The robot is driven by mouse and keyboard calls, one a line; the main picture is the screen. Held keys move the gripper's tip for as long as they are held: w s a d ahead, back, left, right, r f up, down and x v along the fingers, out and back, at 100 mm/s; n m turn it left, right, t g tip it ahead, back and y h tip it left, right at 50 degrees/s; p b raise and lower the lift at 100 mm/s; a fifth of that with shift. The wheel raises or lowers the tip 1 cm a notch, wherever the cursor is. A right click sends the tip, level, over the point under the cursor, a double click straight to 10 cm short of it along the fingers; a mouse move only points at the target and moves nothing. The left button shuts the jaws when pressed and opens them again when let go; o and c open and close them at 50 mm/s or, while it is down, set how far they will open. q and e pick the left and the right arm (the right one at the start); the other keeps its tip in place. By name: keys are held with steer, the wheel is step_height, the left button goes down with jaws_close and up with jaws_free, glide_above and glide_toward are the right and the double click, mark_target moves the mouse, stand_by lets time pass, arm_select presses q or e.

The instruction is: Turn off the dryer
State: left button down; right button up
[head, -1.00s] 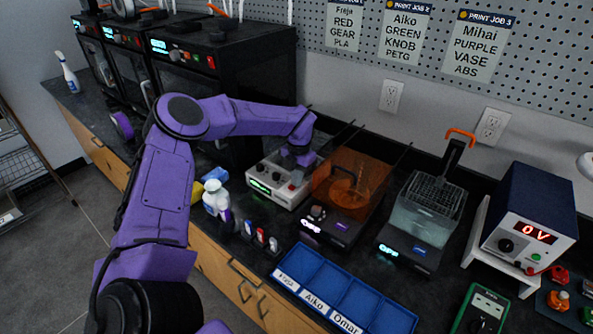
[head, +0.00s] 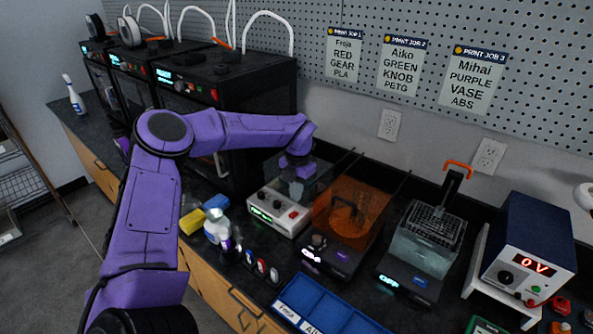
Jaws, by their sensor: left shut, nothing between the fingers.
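The dryer is most likely the white-fronted box (head: 268,212) with a clear lid, at the middle of the bench. Its front panel has a lit green display, too small to read, a red button (head: 293,214) and small dark knobs. My left gripper (head: 303,174) comes down from my purple arm above the rear of this box, behind the front panel and apart from the red button. It is shut with nothing held. The fingertips are small and partly lost against the clear lid. My right gripper is not in view.
Right of the box stand an orange-covered machine (head: 349,207), a water-tank machine (head: 429,238) with a lit OFF display, and a blue power supply (head: 533,238). Black printers (head: 220,90) stand behind and left.

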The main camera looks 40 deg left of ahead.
arm_select(q)
step_height(320, 180, up, 7)
steer(key=b, duration=0.1)
steer(key=shift+w, duration=0.35)
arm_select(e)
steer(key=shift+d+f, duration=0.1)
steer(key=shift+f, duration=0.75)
arm_select(q)
steer(key=shift+d, duration=0.15)
